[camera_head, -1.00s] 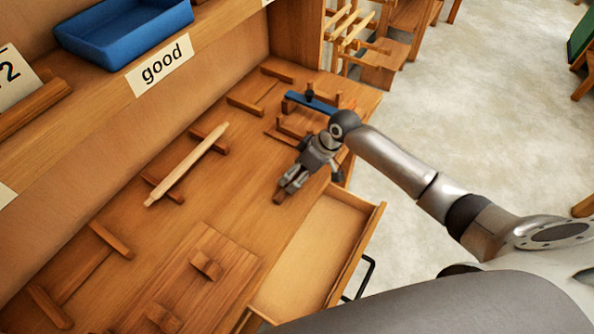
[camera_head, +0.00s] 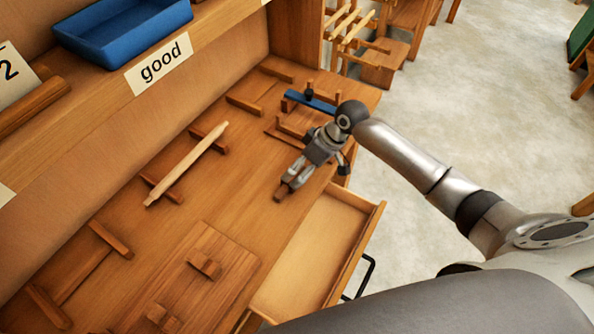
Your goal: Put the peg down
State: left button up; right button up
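My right gripper (camera_head: 288,181) comes in from the right over the workbench. Its fingers are shut on a small brown wooden peg (camera_head: 281,193), and only the peg's end shows below the fingertips. The peg is close over the bench top, near the bench's front edge beside the open drawer; I cannot tell whether it touches the wood. My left gripper is not in view.
A long pale spindle (camera_head: 188,163) lies across two wooden rests. An open, empty drawer (camera_head: 313,245) juts from the bench. A block with a blue bar (camera_head: 312,102) is behind my gripper. A blue tray (camera_head: 124,27) sits on the shelf labelled "good" (camera_head: 160,64).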

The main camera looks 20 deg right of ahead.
jog(key=v, duration=0.9)
jog(key=shift+r+b, duration=0.2)
jog(key=shift+b, duration=0.25)
